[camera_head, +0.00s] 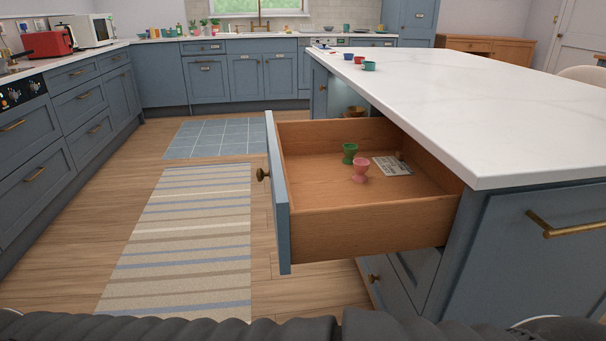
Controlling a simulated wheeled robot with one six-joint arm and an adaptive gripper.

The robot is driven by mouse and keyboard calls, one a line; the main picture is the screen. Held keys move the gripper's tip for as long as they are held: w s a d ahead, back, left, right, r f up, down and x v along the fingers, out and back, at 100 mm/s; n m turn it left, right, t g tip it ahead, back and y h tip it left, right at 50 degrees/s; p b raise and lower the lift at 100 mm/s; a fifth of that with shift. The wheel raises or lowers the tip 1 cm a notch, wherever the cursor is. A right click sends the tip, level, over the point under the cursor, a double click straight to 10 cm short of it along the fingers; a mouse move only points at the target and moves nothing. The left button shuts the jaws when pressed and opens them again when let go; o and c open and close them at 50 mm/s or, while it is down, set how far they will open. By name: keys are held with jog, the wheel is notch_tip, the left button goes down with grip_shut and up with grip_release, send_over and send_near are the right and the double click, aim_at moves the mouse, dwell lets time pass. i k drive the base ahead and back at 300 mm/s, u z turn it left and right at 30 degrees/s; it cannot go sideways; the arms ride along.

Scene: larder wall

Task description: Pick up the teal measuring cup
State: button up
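A small green-teal cup (369,66) stands on the white island top near its far left edge. It may be the teal measuring cup, but it is too small to tell its exact shape or whether it has a handle. A red cup (359,60) and a blue cup (348,56) stand just behind it. My gripper is not in view; only dark ribbed parts of mine cross the bottom edge.
An open wooden drawer (330,228) juts left from the island (470,110). It holds a green egg cup (349,153), a pink egg cup (361,169) and a printed card (393,166). A striped rug (190,235) lies on open floor to the left.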

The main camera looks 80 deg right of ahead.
aim_at(366, 66)
jog(key=z, duration=1.95)
jog(key=i, duration=3.35)
jog(key=z, duration=2.3)
